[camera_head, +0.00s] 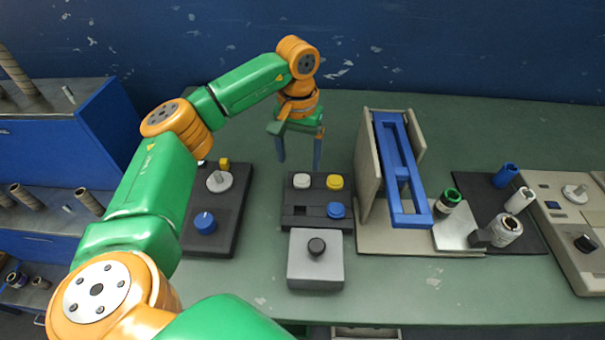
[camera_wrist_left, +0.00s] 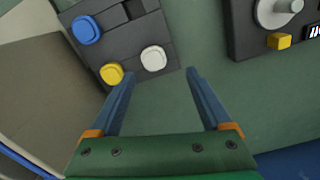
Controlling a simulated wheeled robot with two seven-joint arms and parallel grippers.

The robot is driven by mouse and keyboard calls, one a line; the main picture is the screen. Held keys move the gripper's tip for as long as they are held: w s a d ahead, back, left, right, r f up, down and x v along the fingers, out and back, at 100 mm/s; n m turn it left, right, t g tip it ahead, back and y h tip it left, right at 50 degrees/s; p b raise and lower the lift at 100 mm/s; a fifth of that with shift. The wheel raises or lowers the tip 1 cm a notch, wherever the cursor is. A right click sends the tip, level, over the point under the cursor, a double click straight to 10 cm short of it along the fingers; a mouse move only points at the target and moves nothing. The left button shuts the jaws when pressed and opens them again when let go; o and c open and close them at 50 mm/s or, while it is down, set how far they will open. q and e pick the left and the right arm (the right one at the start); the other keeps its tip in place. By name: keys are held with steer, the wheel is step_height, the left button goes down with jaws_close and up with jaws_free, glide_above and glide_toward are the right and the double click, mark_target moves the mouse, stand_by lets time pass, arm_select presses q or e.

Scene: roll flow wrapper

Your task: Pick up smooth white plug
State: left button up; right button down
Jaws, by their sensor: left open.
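The smooth white plug (camera_head: 302,180) sits in the back left compartment of a dark tray (camera_head: 290,222), and it also shows in the left wrist view (camera_wrist_left: 153,58). A yellow plug (camera_head: 334,182) is beside it and a blue plug (camera_head: 336,210) is in front of the yellow one. The front left compartment looks empty. My left gripper (camera_head: 299,164) is open and empty, pointing down above the table behind the tray. In the left wrist view its two fingers (camera_wrist_left: 160,98) stand apart, with the white plug beyond them, between their lines. My right gripper is not in view.
A grey box with a black knob (camera_head: 315,268) stands directly in front of the tray. A dark panel with a blue knob (camera_head: 205,223) is to the left. A beige stand with a blue frame (camera_head: 398,170) rises close on the right. The table behind the tray is clear.

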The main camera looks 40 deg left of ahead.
mark_target(302, 179)
arm_select(q)
steer(key=shift+s+d+f+p, duration=0.25)
steer(key=shift+d+f, duration=0.1)
steer(key=shift+f, duration=0.3)
steer(key=shift+s+d+f+p, duration=0.25)
steer(key=shift+d+f, duration=0.1)
steer(key=shift+f, duration=0.25)
steer(key=shift+w+a+f, duration=0.1)
steer(key=shift+w+f, duration=0.1)
steer(key=shift+f, duration=0.4)
steer(key=shift+w+a+f, duration=0.1)
steer(key=shift+w+f, duration=0.05)
steer(key=shift+f, duration=0.45)
jaws_close()
steer(key=shift+r, duration=0.1)
